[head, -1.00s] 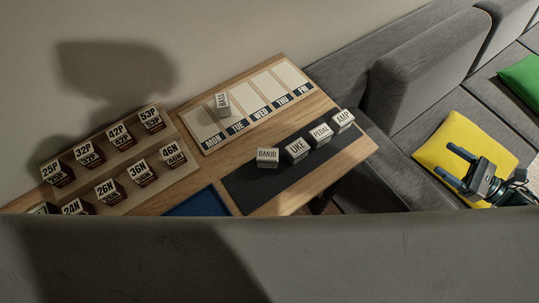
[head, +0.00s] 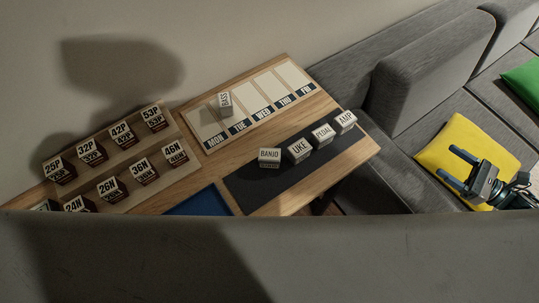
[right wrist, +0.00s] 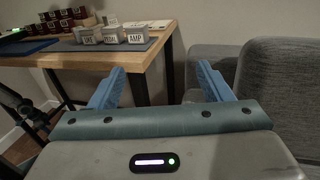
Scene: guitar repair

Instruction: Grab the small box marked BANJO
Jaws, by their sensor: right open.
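The small white box marked BANJO (head: 269,156) sits at the left end of a row on the dark mat (head: 245,188) in the head view. Boxes marked UKE (head: 299,149), PEDAL (head: 322,134) and AMP (head: 345,120) stand to its right. My right gripper (head: 457,167) is open and empty, over the sofa with the yellow cushion, well right of the table. In the right wrist view its blue fingers (right wrist: 160,88) are apart with nothing between them; the UKE, PEDAL and AMP boxes show beyond on the table. My left gripper is out of view.
A day board (head: 211,134) with MON to FRI columns carries a box marked BASS (head: 225,101). Several numbered boxes stand on a rack (head: 128,158) at left. A blue mat (head: 197,203) lies at the front. The grey sofa (head: 415,85) borders the table's right side.

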